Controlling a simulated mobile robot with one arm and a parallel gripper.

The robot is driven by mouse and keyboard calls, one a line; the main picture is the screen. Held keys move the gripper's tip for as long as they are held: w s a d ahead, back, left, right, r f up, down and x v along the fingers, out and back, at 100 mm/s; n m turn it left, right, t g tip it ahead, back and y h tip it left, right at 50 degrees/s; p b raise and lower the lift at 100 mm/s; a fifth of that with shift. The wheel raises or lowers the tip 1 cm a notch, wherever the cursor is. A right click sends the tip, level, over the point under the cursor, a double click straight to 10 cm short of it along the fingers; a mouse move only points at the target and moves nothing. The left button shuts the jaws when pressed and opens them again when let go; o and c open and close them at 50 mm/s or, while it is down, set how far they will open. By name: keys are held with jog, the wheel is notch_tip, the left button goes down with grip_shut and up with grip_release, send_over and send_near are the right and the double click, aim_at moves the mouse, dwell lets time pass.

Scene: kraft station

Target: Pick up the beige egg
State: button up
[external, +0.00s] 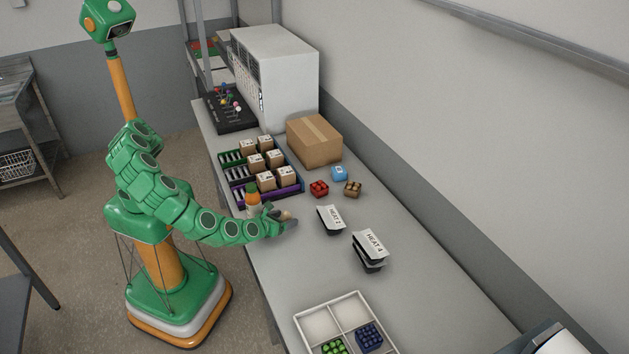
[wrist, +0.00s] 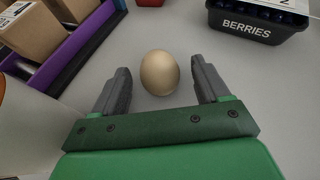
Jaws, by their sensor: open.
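The beige egg (wrist: 160,73) lies on the grey table between the two fingers of my gripper (wrist: 162,88) in the wrist view. The fingers are apart, with a gap on each side of the egg. In the external view my gripper (external: 290,222) is low over the table's near edge. The egg (external: 286,214) shows there only as a small tan patch, partly hidden by my gripper.
A black BERRIES tub (wrist: 245,24) stands to the right, and a purple-edged rack with cardboard boxes (wrist: 75,46) to the left. An orange and white bottle (external: 253,196) is close to my gripper.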

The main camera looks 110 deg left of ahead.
jog(key=shift+a, duration=0.1)
jog(key=c, duration=0.9)
jog(key=shift+r, duration=0.1)
